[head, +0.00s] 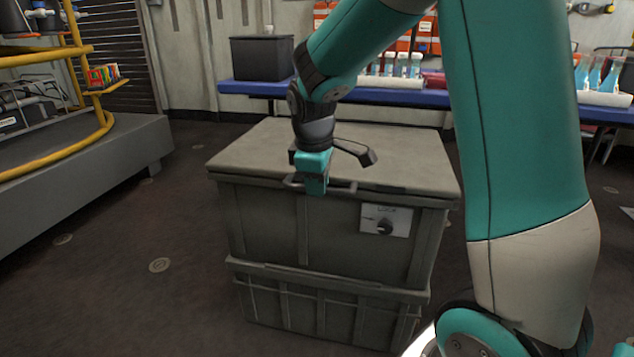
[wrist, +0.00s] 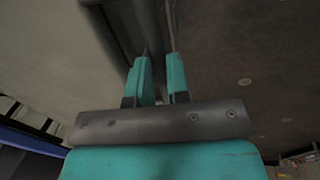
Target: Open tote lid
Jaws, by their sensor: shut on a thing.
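The grey tote (head: 275,222) stands on the floor in the middle of the head view, stacked on a lower part of the same grey. Its flat lid (head: 240,158) lies down on top and looks closed. A bar handle (head: 343,188) runs along the lid's front edge. My gripper (head: 316,190) reaches down at that edge, its fingers shut on the handle. The wrist view shows the two teal fingers (wrist: 160,78) at the lid's edge; the exact grip is partly hidden.
A blue bench (head: 420,99) with a dark bin (head: 262,58) and several bottles stands behind the tote. A grey platform with yellow rails (head: 80,165) is at the left. The floor between platform and tote is clear.

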